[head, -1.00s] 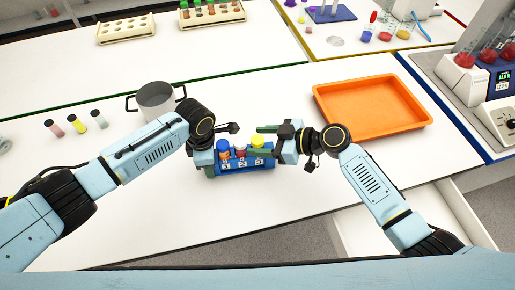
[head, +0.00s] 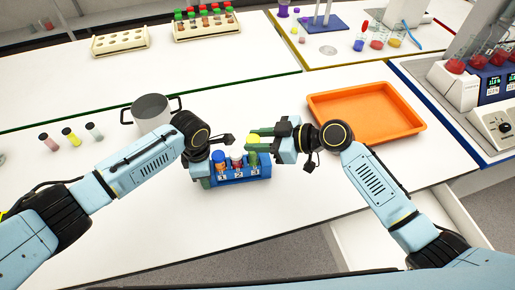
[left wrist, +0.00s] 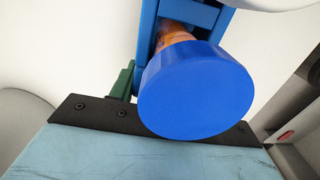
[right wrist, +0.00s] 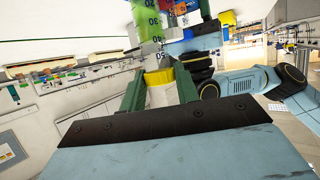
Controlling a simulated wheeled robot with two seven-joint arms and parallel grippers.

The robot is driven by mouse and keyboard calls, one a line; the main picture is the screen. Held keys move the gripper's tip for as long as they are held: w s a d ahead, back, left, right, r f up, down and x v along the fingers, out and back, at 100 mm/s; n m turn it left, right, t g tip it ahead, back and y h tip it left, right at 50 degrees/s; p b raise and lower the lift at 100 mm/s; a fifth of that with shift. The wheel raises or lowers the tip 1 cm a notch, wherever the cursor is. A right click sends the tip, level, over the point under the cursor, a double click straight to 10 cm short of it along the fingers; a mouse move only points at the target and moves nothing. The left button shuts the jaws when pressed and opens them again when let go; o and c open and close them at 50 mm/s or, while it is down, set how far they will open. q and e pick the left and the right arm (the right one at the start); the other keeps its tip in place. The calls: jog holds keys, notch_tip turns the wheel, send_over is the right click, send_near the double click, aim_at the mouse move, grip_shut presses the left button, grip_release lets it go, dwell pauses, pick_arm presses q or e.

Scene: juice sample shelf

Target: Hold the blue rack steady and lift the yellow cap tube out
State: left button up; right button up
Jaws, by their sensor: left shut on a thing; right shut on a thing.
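The blue rack (head: 238,182) stands on the white bench, its slots labelled 1, 2 and 3. My left gripper (head: 207,168) is shut on its left end; in the left wrist view a large blue cap (left wrist: 195,90) sits close to the gripper, with the rack (left wrist: 148,25) behind. My right gripper (head: 261,140) is shut on the yellow cap tube (head: 254,158) above slot 3. Its cap is raised above the other caps; I cannot tell whether its lower end is clear of the rack. In the right wrist view the tube (right wrist: 150,30) stands between the fingers.
A blue-capped tube (head: 219,158) and a second tube (head: 237,162) stand in slots 1 and 2. A grey pot (head: 152,112) stands behind my left arm. An orange tray (head: 365,140) lies right of my right gripper.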

notch_tip(320, 180, up, 14)
jog(key=shift+f, duration=0.25)
pick_arm(q)
jog(key=o, duration=1.2)
jog(key=shift+c, duration=0.2)
notch_tip(320, 180, up, 12)
